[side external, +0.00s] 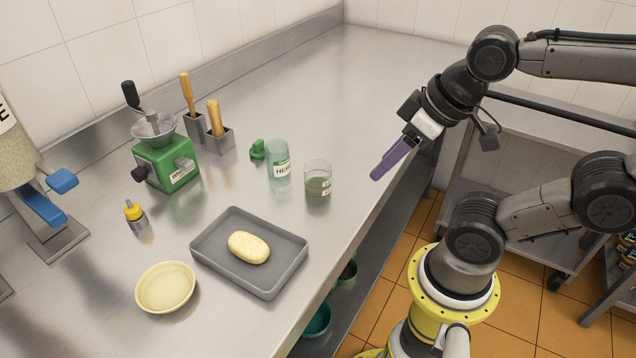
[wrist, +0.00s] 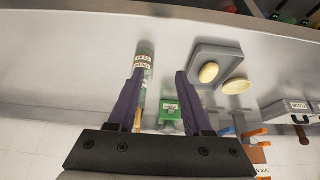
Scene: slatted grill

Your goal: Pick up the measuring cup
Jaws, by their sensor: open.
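A clear glass cup (side external: 318,181) with a small label and brownish-green contents stands upright on the steel counter, right of centre. It looks most like the measuring cup; any scale marks are too small to read. In the wrist view, the cup (wrist: 145,48) shows near the left fingertip, beyond it. My gripper (side external: 378,173) has purple fingers and hangs right of the cup and above the counter edge, apart from it. In the wrist view my gripper (wrist: 160,72) is open, with nothing held between its fingers.
A labelled glass jar (side external: 278,160) stands close left of the cup, with a green object (side external: 258,150) behind. A grey tray (side external: 213,267) holds a pale oval block (side external: 249,248); a cream bowl (side external: 166,287) and green grinder (side external: 166,165) stand left. The far counter is clear.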

